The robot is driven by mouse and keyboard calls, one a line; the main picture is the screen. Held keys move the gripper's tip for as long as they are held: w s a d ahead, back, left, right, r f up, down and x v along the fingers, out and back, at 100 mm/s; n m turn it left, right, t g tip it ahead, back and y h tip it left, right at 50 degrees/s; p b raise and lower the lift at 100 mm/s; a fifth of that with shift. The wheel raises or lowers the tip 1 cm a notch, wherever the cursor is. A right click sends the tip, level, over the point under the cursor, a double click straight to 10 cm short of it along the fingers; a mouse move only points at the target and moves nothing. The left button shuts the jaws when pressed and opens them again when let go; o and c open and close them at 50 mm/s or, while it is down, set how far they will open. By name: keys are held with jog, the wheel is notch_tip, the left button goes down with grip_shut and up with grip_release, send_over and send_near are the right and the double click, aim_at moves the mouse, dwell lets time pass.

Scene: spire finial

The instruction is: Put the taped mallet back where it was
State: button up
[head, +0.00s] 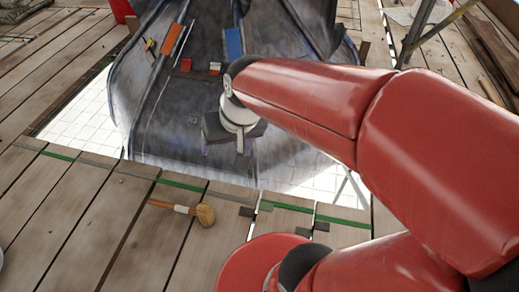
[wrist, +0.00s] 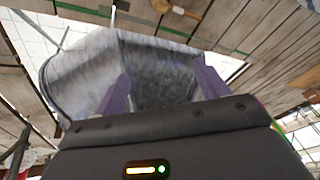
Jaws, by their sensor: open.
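The taped mallet (head: 205,214) lies on its side on the wooden planks, in the lower left middle of the head view. It has a pale wooden head at the right, a whitish tape band and an orange-brown handle pointing left. In the wrist view the mallet (wrist: 180,9) shows at the top edge, partly cut off. My gripper (head: 226,150) hangs over the grey spire surface, beyond the plank edge and apart from the mallet. In the wrist view its two purple fingers (wrist: 161,90) are spread with nothing between them.
The grey spire (head: 165,125) rises through an opening in the deck. On it are an orange block (head: 171,39), a blue block (head: 233,43) and small red items (head: 186,65). A green strip (head: 182,186) and dark clips (head: 321,226) line the near edge. Planks left of the mallet are clear.

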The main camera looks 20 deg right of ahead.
jog(key=s+d+r+t+h, duration=0.1)
jog(key=s+d+r, duration=0.2)
jog(key=s, duration=0.5)
jog(key=shift+d+r+n+t+h, duration=0.25)
jog(key=shift+d+n+t+h, duration=0.05)
jog(key=shift+d+n+h, duration=0.15)
notch_tip(320, 180, up, 6)
jog(key=p, duration=0.6)
jog(key=shift+r, duration=0.25)
jog(key=shift+c, duration=0.2)
dwell(0.3)
